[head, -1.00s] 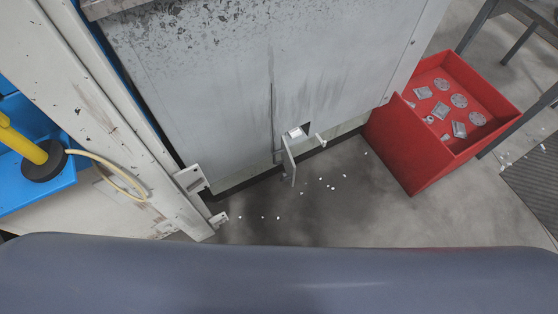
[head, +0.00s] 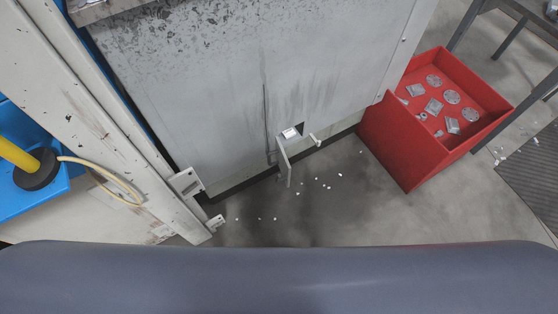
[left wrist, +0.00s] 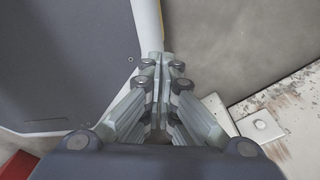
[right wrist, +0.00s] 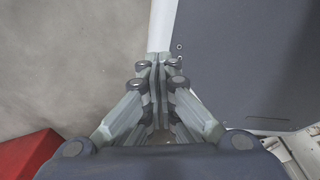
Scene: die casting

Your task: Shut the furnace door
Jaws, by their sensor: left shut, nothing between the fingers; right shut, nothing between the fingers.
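The grey furnace front (head: 200,90) fills the upper middle of the head view, streaked and speckled. Low on it, a small narrow door flap (head: 284,162) stands out at an angle beside a dark opening (head: 301,129), so it looks open. A short pale handle-like piece (head: 315,140) sticks out to its right. My left gripper (left wrist: 157,60) is shut and empty in the left wrist view, above grey floor. My right gripper (right wrist: 158,62) is shut and empty in the right wrist view. Neither gripper shows in the head view, and neither wrist view shows the flap.
A red bin (head: 400,150) with several metal castings stands right of the furnace. White bits lie on the floor (head: 350,215). A pale machine frame (head: 90,110) and a blue unit (head: 40,205) with a yellow post are at left. A dark table leg (head: 515,115) is at right.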

